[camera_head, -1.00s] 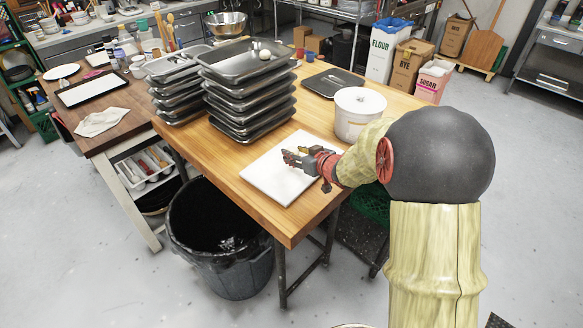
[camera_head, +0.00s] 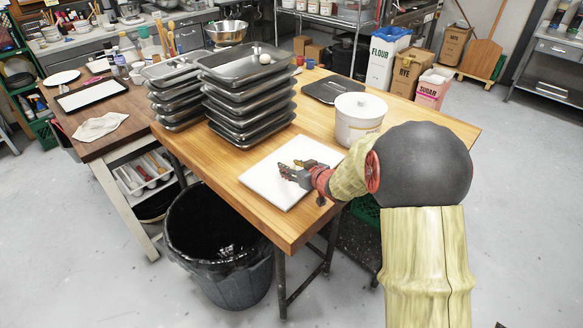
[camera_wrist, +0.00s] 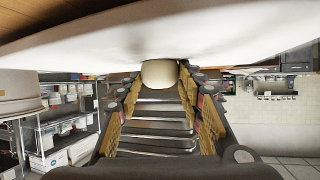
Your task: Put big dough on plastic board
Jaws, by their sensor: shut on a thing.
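The white plastic board (camera_head: 262,181) lies flat on the front part of the wooden table. My gripper (camera_head: 287,172) is low over the middle of the board. In the wrist view, which looks upside down, my gripper (camera_wrist: 160,90) is shut on a pale, rounded dough (camera_wrist: 159,73). The dough is right against or very close to the white board (camera_wrist: 215,45); I cannot tell whether it touches. In the head view this dough is hidden by my gripper. Another small pale dough ball (camera_head: 265,58) sits on the top tray of the taller stack.
A tall stack of metal trays (camera_head: 240,68) stands behind the board. A white lidded bucket (camera_head: 359,122) stands to the right, close to my arm. A dark flat tray (camera_head: 333,88) lies farther back. A black bin (camera_head: 222,245) stands below the table's front left edge.

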